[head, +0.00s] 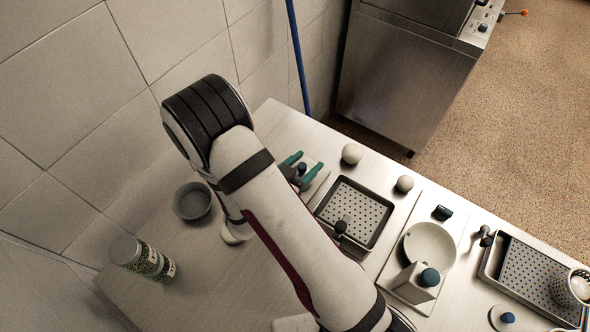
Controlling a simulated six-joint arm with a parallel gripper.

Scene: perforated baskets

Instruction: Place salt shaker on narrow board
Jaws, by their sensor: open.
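My gripper (303,166) has teal fingertips and is open at the back of the counter, left of a perforated tray. A small item with a dark blue top (301,169) shows between the fingers. It may be the salt shaker, but its body is mostly hidden by my gripper. A pale narrow board (319,187) lies under and beside my gripper, partly covered by my arm. I cannot tell whether the item stands on it. A white, boxy container with a blue cap (426,279) stands on a wider pale board (452,229) at the right.
The perforated tray (375,241) holds a dark-knobbed item (340,228). Round pale objects (352,153) stand behind it. A white bowl (429,245) sits on the wider board. Another tray (487,268) is far right. A grey bowl (192,201) and green-filled jars (142,257) stand left.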

